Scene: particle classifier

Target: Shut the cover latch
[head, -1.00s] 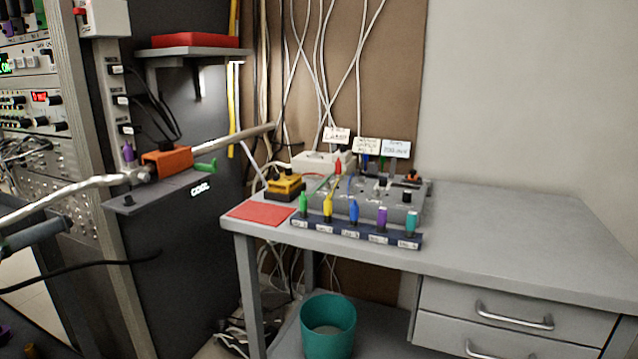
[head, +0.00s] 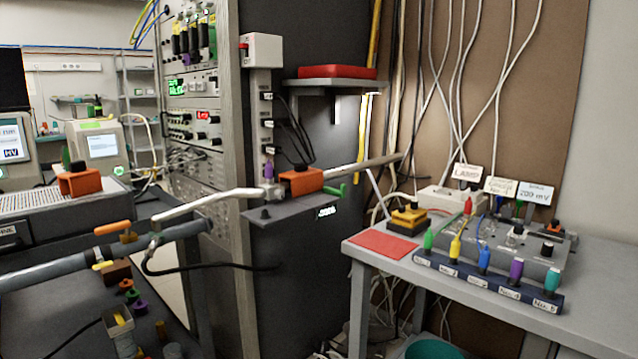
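I cannot tell for certain which part is the cover latch. An orange clamp (head: 302,183) with a green lever (head: 336,191) sits around a metal tube on a dark grey bracket, the lever sticking out to the right. Neither of my grippers is in view.
A rack of electronics (head: 203,115) stands behind the metal tube (head: 215,198). At right is a grey table (head: 590,300) with a red mat (head: 383,243) and coloured plugs. A black cable hangs below the tube. Small coloured parts lie on a dark surface at lower left.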

